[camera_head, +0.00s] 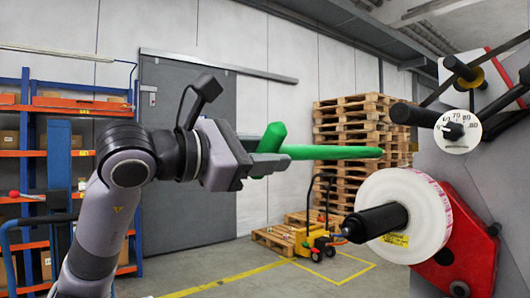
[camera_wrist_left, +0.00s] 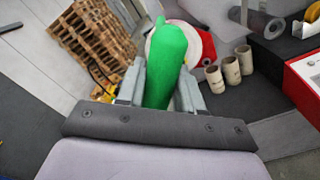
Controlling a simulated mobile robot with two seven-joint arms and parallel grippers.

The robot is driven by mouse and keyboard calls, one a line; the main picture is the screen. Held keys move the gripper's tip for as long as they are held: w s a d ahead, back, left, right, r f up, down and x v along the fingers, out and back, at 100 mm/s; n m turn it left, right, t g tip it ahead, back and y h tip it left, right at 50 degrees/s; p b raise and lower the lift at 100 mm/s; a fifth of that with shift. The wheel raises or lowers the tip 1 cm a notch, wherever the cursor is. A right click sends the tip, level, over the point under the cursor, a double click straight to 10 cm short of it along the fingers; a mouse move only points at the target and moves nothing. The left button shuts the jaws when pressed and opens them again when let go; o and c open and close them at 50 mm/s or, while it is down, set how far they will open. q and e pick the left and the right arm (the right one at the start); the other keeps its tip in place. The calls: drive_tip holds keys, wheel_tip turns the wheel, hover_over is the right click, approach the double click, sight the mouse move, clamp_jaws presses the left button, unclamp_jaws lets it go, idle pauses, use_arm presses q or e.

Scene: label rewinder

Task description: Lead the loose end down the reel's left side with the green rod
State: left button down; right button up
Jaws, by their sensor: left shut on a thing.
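My left gripper (camera_head: 268,160) is shut on the green rod (camera_head: 335,153) and holds it nearly level, pointing right. The rod's tip shows just above the white reel (camera_head: 432,215) in the head view; I cannot tell the gap in depth. The reel sits on a black spindle (camera_head: 375,223) and has a yellow label and pinkish print at its edge. In the left wrist view the rod (camera_wrist_left: 166,62) lies between the fingers and covers part of the reel (camera_wrist_left: 208,48). I cannot make out the loose end. My right gripper is not in view.
The machine has a red plate (camera_head: 475,240) behind the reel and a white dial (camera_head: 458,132) above it. Three cardboard cores (camera_wrist_left: 231,70) stand near a red box (camera_wrist_left: 303,85). Pallets (camera_head: 350,125) and a yellow pallet truck (camera_head: 312,240) stand farther back.

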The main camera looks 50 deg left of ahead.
sight(286, 152)
use_arm(q)
drive_tip(key=shift+w+d+r+p, duration=0.1)
drive_tip(key=shift+w+p, duration=0.45)
drive_tip(key=shift+w, duration=0.55)
drive_tip(key=shift+w+p, duration=0.45)
drive_tip(key=shift+w, duration=0.6)
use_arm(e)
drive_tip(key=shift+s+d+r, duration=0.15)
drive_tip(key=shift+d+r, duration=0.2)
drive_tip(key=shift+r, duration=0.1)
use_arm(q)
drive_tip(key=shift+b, duration=0.3)
drive_tip(key=shift+d, duration=0.1)
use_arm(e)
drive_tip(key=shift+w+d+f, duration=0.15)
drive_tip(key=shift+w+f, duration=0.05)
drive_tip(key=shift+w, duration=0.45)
